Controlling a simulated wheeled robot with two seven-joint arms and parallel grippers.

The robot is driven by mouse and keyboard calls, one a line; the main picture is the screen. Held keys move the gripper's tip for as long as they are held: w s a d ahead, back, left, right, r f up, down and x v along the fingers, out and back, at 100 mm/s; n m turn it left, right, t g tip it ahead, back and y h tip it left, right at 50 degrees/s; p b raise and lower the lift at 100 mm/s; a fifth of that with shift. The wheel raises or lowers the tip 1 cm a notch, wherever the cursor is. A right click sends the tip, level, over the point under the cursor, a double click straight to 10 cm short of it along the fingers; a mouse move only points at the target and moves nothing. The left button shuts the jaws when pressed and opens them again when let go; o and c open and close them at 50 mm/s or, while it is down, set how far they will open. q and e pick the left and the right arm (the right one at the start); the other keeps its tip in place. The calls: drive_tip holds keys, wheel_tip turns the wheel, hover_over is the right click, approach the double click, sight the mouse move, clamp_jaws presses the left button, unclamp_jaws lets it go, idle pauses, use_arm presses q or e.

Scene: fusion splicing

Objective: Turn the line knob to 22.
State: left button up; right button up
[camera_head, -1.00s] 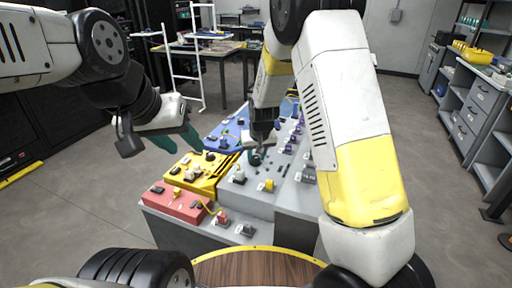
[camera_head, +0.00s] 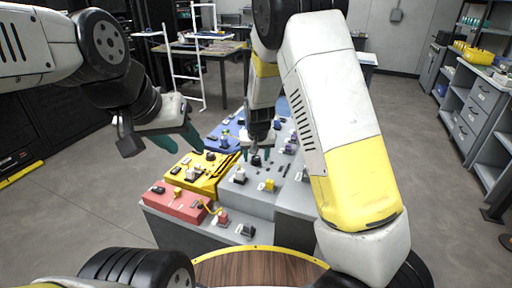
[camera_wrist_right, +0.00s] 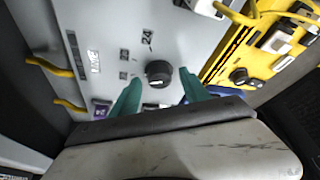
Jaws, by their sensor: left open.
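The black round knob (camera_wrist_right: 158,73) sits on the light grey panel (camera_wrist_right: 110,25) in the right wrist view. A printed "24" (camera_wrist_right: 147,37) and small dark marks lie beside it; its exact setting is too small to read. In the head view the knob (camera_head: 256,160) shows just below my right gripper (camera_head: 258,148). My right gripper's green fingers (camera_wrist_right: 160,92) are apart, one on each side of the knob in the wrist view, and seem clear of it. My left gripper (camera_head: 187,145) is open and empty, above the yellow and blue panels.
The yellow panel (camera_head: 205,182), red panel (camera_head: 172,203) and blue panel (camera_head: 216,140) adjoin the grey one, with several connectors and cables on them. A round wooden surface (camera_head: 255,268) is in front. Yellow cables (camera_wrist_right: 50,68) stick out at the grey panel's edge.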

drive_tip(key=v, duration=0.7)
drive_tip(key=shift+r, duration=0.35)
drive_tip(key=shift+s, duration=0.15)
drive_tip(key=s+d+r+y, duration=0.3)
drive_tip(key=s+d+r, duration=0.6)
drive_tip(key=s+r, duration=0.35)
drive_tip(key=s+d+r+t, duration=0.1)
drive_tip(key=s+d+r, duration=0.1)
drive_tip(key=s, duration=0.5)
drive_tip(key=s+d+r+h, duration=0.1)
drive_tip(key=s+d+r, duration=0.1)
drive_tip(key=s, duration=0.5)
drive_tip(key=shift+d+r+t, duration=0.35)
drive_tip(key=shift+t, duration=0.05)
drive_tip(key=shift+w, duration=0.15)
